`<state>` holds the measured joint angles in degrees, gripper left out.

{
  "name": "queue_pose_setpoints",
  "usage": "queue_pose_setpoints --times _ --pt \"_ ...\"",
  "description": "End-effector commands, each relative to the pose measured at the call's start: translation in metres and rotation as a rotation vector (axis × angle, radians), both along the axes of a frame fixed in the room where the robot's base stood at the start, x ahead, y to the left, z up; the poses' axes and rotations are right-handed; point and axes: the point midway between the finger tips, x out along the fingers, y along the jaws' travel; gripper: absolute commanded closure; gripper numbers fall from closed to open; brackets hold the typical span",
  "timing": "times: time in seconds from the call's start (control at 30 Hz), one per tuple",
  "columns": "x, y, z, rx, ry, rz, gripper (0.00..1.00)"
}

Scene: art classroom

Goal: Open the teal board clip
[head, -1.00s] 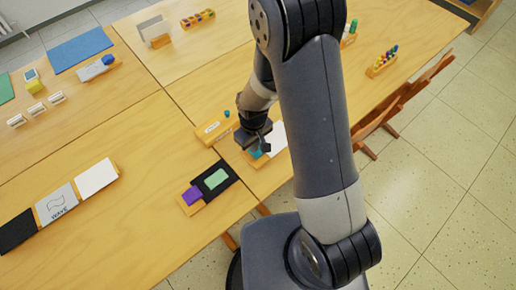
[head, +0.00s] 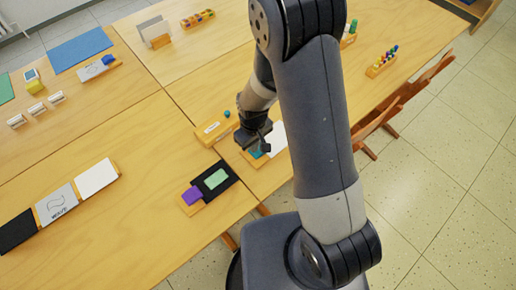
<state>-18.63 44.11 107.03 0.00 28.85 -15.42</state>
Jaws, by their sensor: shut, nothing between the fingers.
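The teal board clip (head: 257,153) shows as a small teal patch just below my gripper, beside a white sheet (head: 277,137) on a wooden board. My gripper (head: 254,143) is shut and empty, right over the teal clip. The gripper and arm hide much of the clip and board, so I cannot tell whether the fingers touch the clip or how far it is open.
A black tray (head: 231,178) with a green block (head: 215,179) and a purple block (head: 192,195) lies in front. A wooden box (head: 215,129) with a teal knob stands left of the gripper. Chairs (head: 385,115) stand right of the table.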

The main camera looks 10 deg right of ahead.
Motion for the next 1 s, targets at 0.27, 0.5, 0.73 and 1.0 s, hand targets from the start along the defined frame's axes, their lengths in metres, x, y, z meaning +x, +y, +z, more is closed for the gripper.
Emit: queue_pose_setpoints --times 0.27,0.5,0.73,1.0 --pt "0.0000 0.0000 0.0000 0.000 0.000 0.000 1.00" --pt "0.0000 0.0000 -0.0014 0.000 0.000 0.000 1.00" --pt "0.0000 0.0000 -0.0051 0.000 0.000 0.000 1.00" --pt "0.0000 0.0000 -0.0091 0.000 0.000 0.000 1.00"
